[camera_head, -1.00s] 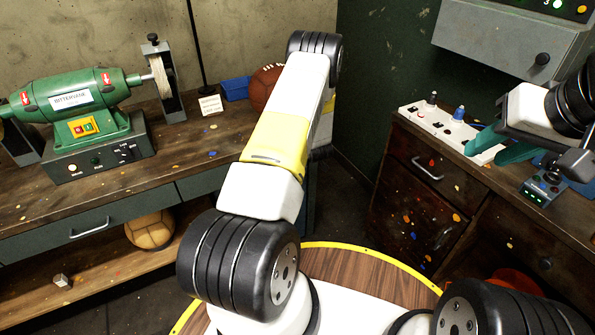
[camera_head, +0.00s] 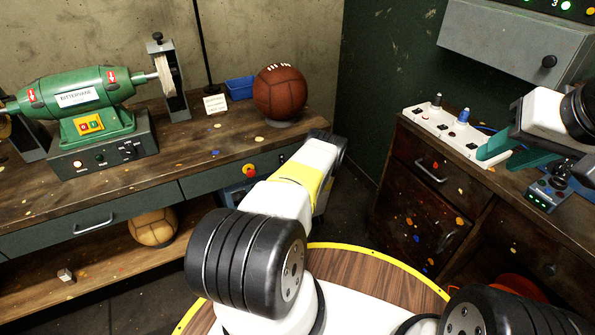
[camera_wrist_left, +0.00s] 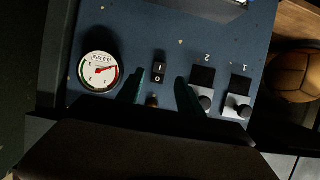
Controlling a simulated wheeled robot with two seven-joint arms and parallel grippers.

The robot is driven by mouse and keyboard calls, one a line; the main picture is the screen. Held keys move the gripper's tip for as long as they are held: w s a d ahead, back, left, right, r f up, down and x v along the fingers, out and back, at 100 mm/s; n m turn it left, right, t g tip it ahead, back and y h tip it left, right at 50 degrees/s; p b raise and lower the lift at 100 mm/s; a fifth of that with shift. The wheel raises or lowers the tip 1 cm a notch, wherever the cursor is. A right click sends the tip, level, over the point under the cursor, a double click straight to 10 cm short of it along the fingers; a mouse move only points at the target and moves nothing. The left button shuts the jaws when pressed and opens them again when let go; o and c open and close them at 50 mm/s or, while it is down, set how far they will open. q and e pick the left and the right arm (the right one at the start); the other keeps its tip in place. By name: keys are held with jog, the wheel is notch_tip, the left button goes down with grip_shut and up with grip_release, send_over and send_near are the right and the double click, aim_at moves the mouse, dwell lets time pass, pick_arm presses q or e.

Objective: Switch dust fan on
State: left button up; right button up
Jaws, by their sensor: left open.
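No label naming the dust fan is readable. In the head view a blue unit (camera_head: 236,196) sits under the bench, partly behind my left arm; the left fingers are hidden there. My right gripper (camera_head: 510,153) has its teal fingers apart over the right-hand cabinet, beside a white switch strip (camera_head: 437,129).
A green grinder (camera_head: 85,105) and a brown ball (camera_head: 280,92) stand on the bench (camera_head: 200,150). A red-and-yellow button (camera_head: 249,170) is on its front.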

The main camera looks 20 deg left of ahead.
pick_arm(q)
jog(key=x, duration=0.4)
jog(key=shift+w+a+f, duration=0.1)
jog(key=shift+w+a, duration=0.1)
